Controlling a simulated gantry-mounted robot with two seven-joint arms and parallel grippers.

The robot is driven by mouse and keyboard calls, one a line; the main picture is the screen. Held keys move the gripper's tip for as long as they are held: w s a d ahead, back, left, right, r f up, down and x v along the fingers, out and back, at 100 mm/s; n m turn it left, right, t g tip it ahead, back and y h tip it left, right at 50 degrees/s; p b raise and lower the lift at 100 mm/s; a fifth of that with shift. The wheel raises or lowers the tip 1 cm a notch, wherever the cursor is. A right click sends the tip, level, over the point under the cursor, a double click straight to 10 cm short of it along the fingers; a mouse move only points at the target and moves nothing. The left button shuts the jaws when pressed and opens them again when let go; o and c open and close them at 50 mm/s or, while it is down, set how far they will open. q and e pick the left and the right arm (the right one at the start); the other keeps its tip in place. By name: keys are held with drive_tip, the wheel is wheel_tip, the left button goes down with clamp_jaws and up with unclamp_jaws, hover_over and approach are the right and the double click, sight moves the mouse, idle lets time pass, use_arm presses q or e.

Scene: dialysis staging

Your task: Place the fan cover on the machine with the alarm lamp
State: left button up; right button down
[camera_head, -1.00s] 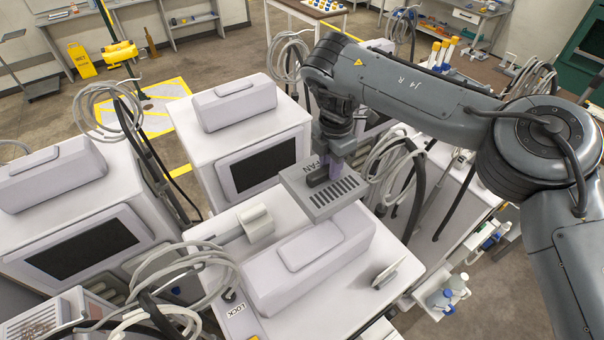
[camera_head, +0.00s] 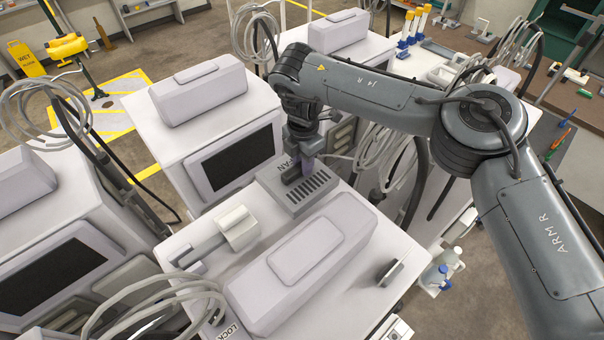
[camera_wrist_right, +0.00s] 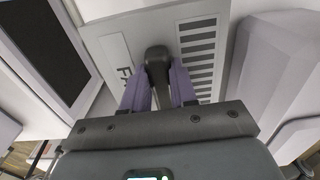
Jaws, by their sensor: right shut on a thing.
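The fan cover (camera_head: 318,187) is a grey slotted box with a FAN label. It is at the far edge of the near white machine's top (camera_head: 350,295). My right gripper (camera_head: 305,165) is shut on the cover's dark handle, from above. In the right wrist view the purple-grey fingers (camera_wrist_right: 160,85) are on both sides of the handle (camera_wrist_right: 158,65), and the cover (camera_wrist_right: 145,25) fills the upper middle. I cannot tell if the cover touches the machine's top. I cannot make out a lit alarm lamp on any machine. My left gripper is not in view.
A long white housing (camera_head: 300,265), a pale bracket (camera_head: 237,226) and a small upright plate (camera_head: 391,272) stand on the near machine. Another white machine with a dark screen (camera_head: 237,158) stands behind. Hose coils (camera_head: 375,160) hang to the right.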

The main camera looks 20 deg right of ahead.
drive_tip(key=shift+f+p, duration=0.7)
drive_tip(key=shift+f, duration=1.6)
drive_tip(key=shift+f, duration=0.15)
drive_tip(key=c, duration=0.9)
unclamp_jaws()
drive_tip(key=shift+w+r+b, duration=0.1)
drive_tip(key=shift+r+b, duration=0.25)
drive_tip(key=shift+r, duration=0.3)
wheel_tip(320, 180, up, 10)
drive_tip(key=shift+f+b, duration=0.15)
drive_tip(key=shift+b, duration=0.55)
drive_tip(key=shift+r, duration=0.65)
